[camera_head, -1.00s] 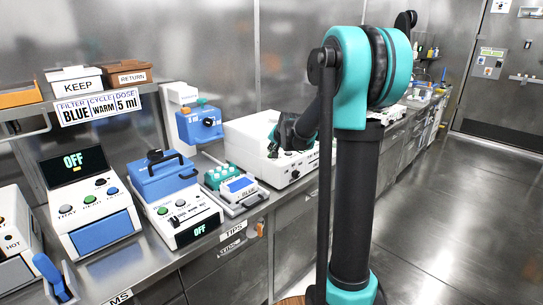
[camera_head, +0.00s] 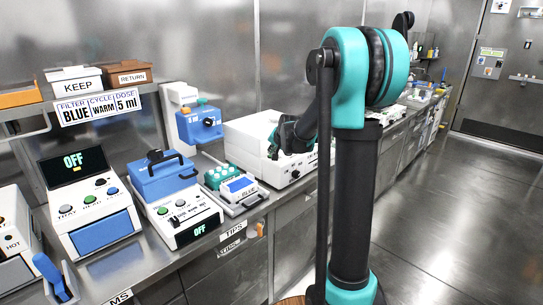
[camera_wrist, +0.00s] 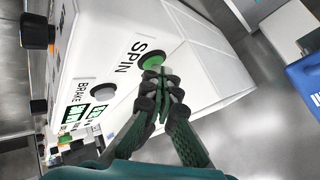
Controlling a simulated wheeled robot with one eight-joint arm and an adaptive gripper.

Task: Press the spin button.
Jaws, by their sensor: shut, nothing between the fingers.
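The spin button (camera_wrist: 150,61) is a round green button beside the word SPIN on the white machine (camera_wrist: 215,72), seen in the wrist view. The machine (camera_head: 247,138) also stands on the bench in the head view, where my arm partly covers its front. My gripper (camera_wrist: 157,80) is shut and empty. Its fingertips are right at the spin button and overlap its lower edge in the wrist view; I cannot tell whether they touch it. My gripper (camera_head: 284,138) also shows in front of the machine in the head view, where the button is hidden.
A grey button (camera_wrist: 103,91) marked BRAKE sits beside SPIN on the same panel. In the head view, a blue-lidded device (camera_head: 165,178), a green rack (camera_head: 220,176) and a device with an OFF screen (camera_head: 75,161) stand to the left. The floor at right is clear.

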